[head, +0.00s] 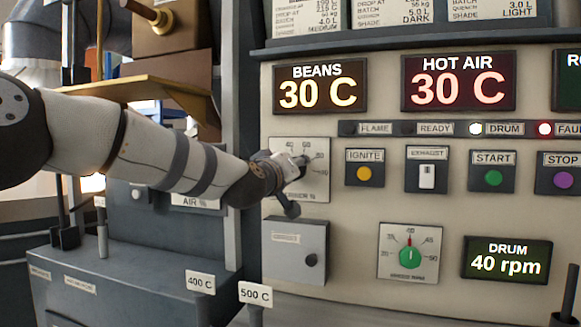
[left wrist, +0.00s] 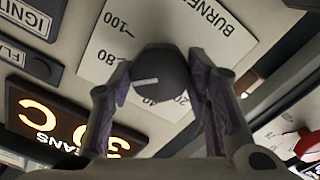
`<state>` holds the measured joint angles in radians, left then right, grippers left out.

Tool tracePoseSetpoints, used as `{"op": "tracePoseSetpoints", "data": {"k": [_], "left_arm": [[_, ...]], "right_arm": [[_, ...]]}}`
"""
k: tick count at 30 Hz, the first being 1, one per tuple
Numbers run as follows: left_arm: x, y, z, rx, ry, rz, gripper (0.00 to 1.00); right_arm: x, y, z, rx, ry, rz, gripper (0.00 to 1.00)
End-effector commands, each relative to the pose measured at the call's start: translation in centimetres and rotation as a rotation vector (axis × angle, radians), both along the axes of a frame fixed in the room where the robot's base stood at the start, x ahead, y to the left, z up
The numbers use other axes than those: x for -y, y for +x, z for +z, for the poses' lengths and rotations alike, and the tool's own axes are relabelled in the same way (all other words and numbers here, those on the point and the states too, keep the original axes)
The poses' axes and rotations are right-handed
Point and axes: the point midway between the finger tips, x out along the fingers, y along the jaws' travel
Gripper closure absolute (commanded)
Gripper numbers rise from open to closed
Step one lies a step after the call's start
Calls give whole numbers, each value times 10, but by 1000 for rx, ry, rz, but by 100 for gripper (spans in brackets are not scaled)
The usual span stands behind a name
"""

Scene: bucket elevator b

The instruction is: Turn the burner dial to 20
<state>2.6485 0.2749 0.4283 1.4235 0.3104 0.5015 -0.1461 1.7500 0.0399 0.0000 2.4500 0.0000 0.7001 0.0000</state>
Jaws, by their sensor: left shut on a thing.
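The burner dial's white scale plate (head: 312,188) is on the panel left of the ignite button, partly hidden by my left gripper (head: 298,166) in the head view. In the left wrist view the dark round burner knob (left wrist: 162,72) sits between the two fingers of my left gripper (left wrist: 162,85), which is shut on it. A short pale mark on the knob points left in that view, toward the side of the scale with the 80. The numbers 100, 80 and 20 are readable; fingers and knob hide part of the scale. My right gripper is not in view.
The ignite button (head: 364,173) and exhaust switch (head: 427,176) are close on the right. A grey box (head: 296,250) is below the dial, with a green drum knob (head: 410,256) to its right. Displays read beans 30 C (head: 320,87) and hot air 30 C (head: 458,82).

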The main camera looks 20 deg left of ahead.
Motion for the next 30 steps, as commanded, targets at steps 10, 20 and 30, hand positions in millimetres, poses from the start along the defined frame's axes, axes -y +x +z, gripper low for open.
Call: {"op": "tracePoseSetpoints", "data": {"k": [10, 20, 30], "left_arm": [[0, -1, 1, -12, -331, -1, 84], [0, 0, -2, -25, -646, -1, 84], [1, 0, -2, -37, -968, -2, 84]], "right_arm": [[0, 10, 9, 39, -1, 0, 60], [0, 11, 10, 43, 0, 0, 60], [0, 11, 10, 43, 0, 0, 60]]}}
